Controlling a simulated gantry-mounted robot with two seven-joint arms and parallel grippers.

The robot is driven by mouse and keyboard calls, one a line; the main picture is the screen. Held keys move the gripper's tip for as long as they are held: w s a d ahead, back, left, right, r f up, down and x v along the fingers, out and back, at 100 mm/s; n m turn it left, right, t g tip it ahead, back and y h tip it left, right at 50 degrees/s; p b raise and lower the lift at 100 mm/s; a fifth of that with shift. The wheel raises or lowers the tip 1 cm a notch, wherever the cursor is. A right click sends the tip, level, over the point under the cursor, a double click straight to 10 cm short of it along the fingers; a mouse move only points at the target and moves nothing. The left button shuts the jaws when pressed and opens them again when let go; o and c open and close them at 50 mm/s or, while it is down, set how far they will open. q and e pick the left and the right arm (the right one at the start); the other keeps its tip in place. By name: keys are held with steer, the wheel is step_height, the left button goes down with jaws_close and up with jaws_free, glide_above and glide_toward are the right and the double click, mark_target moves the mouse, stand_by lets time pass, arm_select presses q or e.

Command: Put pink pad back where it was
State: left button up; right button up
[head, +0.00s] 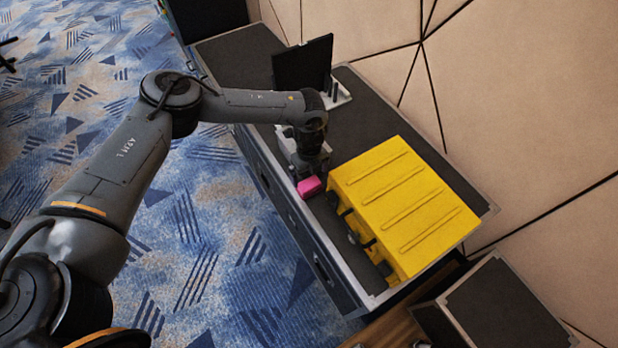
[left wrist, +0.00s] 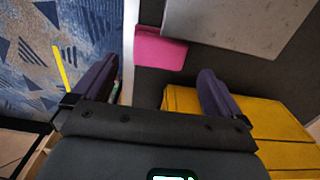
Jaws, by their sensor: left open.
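The pink pad (head: 309,187) lies on the dark top of the case (head: 232,54), near its front edge, just left of the yellow case. In the left wrist view the pink pad (left wrist: 160,48) lies ahead of the fingers, apart from both. My left gripper (head: 309,170) is right over the pad's area in the head view and partly hidden by its own wrist. In the left wrist view my left gripper (left wrist: 158,88) is open, with nothing between its two dark fingers. My right gripper does not show.
A yellow case (head: 402,205) with black latches stands right of the pad. A flat grey device (left wrist: 235,35) lies beside the pad. A black screen (head: 303,64) stands further back. Another dark case (head: 495,310) stands at lower right. Blue carpet lies past the front edge.

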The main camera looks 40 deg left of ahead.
mark_target(309, 183)
arm_select(q)
steer(key=shift+r+p, duration=0.3)
steer(key=shift+r, duration=2.4)
